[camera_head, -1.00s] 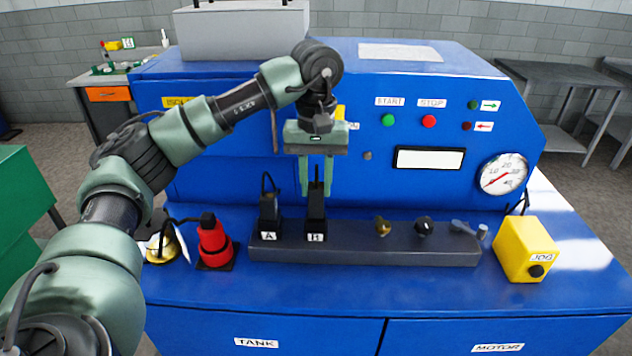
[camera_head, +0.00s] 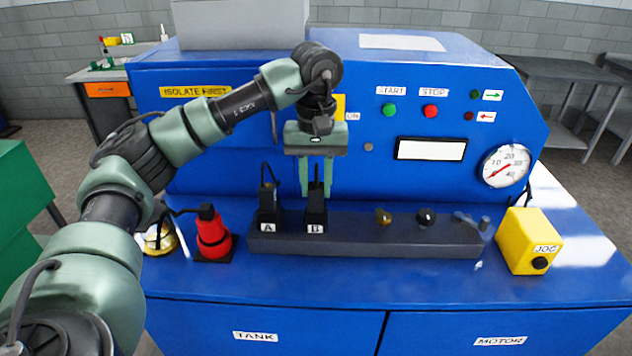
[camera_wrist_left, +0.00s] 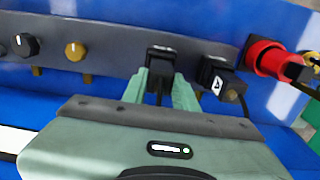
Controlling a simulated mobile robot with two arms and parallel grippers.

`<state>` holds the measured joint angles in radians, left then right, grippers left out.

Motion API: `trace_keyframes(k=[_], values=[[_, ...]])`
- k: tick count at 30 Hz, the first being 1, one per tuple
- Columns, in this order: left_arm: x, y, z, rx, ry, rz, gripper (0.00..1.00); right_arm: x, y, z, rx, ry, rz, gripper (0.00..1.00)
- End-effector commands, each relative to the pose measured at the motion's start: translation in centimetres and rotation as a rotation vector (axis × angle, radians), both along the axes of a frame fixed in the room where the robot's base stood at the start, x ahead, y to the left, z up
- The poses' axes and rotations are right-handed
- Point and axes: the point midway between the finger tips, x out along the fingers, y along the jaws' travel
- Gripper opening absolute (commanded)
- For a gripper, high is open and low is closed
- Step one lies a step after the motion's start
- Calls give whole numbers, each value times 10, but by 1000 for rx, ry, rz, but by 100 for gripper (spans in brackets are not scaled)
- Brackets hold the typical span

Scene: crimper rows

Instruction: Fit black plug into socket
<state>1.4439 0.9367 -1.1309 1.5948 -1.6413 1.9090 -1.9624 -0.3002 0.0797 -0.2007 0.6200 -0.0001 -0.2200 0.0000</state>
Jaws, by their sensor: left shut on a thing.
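The black plug marked B (camera_head: 316,215) stands upright at the dark grey bar (camera_head: 365,240), with its cord rising from its top. My left gripper (camera_head: 316,190) is above it, pointing down, with its green fingers shut on it. In the left wrist view plug B (camera_wrist_left: 161,62) shows between the fingertips (camera_wrist_left: 160,88). A second black plug, marked A (camera_head: 268,215), stands just left of B, and it also shows in the left wrist view (camera_wrist_left: 217,76). No empty socket can be made out; how deep B sits is hidden. My right gripper is not in view.
A red connector (camera_head: 212,236) stands left of the bar. A brass knob (camera_head: 383,217), a black knob (camera_head: 424,218) and a small grey fitting sit along the bar to the right. A yellow JOG box (camera_head: 528,241) stands at the right. The blue bench front is clear.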

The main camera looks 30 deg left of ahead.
Motion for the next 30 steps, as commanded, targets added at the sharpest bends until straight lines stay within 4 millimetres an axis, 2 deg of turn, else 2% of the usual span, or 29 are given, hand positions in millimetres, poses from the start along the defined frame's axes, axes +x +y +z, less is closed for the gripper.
trace_keyframes(k=[4, 5, 7, 16, 20, 24, 30], values=[[0, 0, -5, 0, 0, 0, 0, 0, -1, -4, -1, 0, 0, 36], [0, 0, -4, 1, -1, 0, 34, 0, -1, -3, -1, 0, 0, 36], [0, 0, -3, 1, -1, 0, 53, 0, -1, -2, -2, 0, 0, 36], [0, 0, -3, 0, 0, 0, 54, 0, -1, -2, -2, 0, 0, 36], [1, 0, 4, 0, -4, 0, 54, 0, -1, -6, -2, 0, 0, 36], [1, 0, 26, -1, -6, 0, 54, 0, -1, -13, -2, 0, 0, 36], [1, 0, 62, 0, -4, 1, 54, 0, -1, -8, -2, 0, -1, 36]])
